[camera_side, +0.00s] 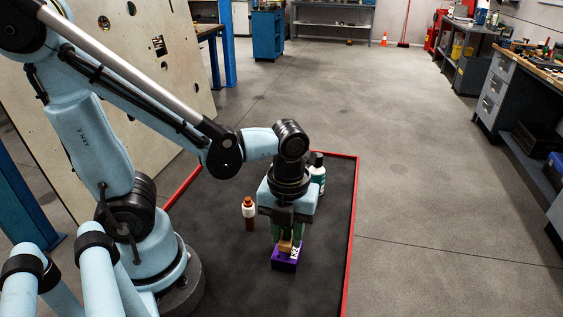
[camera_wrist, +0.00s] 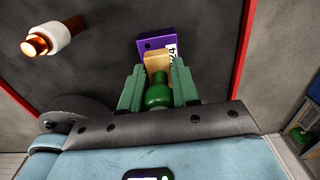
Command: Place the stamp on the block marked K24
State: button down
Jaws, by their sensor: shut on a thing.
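My gripper (camera_side: 287,236) is shut on the stamp and points down over the purple block (camera_side: 285,264). In the wrist view, the green fingers (camera_wrist: 158,90) close on either side of the stamp's green handle (camera_wrist: 158,97). The stamp's tan base (camera_wrist: 157,62) covers part of the purple block (camera_wrist: 150,43). The block's white label is partly hidden and reads "24" at its visible end. In the side view, the tan base (camera_side: 285,246) shows at the block's top; I cannot tell whether they touch.
An amber bottle with a white band (camera_side: 249,213) stands left of the gripper. A white and green bottle (camera_side: 317,173) stands behind it, partly hidden. The dark mat (camera_side: 325,240) has a red border (camera_side: 351,230) and is clear to the right and in front.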

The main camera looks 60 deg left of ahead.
jog(key=shift+f, duration=0.7)
jog(key=shift+f, duration=0.2)
jog(key=c, duration=0.8)
grip_release()
jog(key=shift+r, duration=0.1)
